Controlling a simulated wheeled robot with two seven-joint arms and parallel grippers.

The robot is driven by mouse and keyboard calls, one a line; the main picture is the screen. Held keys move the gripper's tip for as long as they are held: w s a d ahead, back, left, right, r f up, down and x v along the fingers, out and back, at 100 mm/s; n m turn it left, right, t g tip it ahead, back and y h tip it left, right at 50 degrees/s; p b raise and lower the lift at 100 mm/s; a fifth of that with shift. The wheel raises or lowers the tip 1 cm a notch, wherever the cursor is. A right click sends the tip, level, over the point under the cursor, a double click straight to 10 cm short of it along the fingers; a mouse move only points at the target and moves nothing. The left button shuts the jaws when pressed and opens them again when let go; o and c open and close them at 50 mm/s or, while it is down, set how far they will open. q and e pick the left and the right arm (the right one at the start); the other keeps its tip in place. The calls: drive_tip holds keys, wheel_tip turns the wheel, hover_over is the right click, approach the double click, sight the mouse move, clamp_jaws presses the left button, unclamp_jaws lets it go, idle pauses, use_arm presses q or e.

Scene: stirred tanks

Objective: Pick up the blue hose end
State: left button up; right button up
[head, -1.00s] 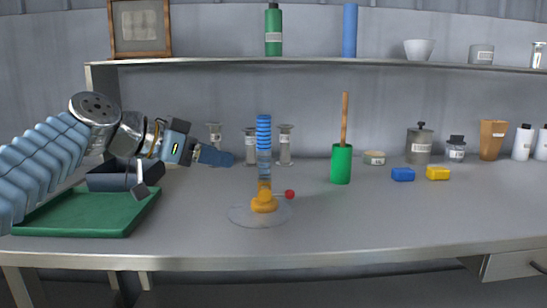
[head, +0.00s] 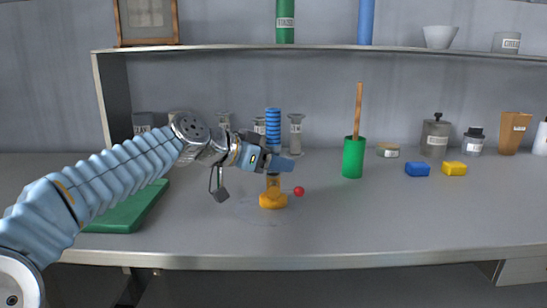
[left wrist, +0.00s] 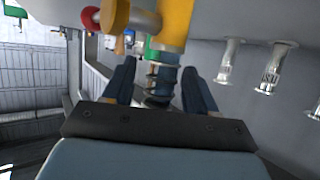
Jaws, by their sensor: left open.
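The blue ribbed hose (head: 273,127) stands upright above a yellow-orange valve fitting (head: 273,198) with a red knob (head: 299,191). My left gripper (head: 284,163) is open at the lower part of the hose and hides that part in the head view. In the left wrist view the dark ribbed hose (left wrist: 162,80) shows between the two blue fingers (left wrist: 160,92), with the yellow fitting (left wrist: 174,22) beyond it. I see no clear contact between fingers and hose. My right gripper is not in view.
A green cup with a wooden handle (head: 352,157) stands right of the hose. Glass cylinders (head: 296,135) stand close behind it. A green tray (head: 128,212) lies left, under my arm. Blue (head: 417,169) and yellow (head: 454,168) blocks lie farther right. The front bench is clear.

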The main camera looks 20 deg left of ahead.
use_arm(q)
drive_tip(key=shift+x, duration=0.95)
drive_tip(key=shift+c, duration=0.5)
clamp_jaws()
drive_tip(key=shift+a, duration=0.1)
drive_tip(key=shift+r, duration=0.2)
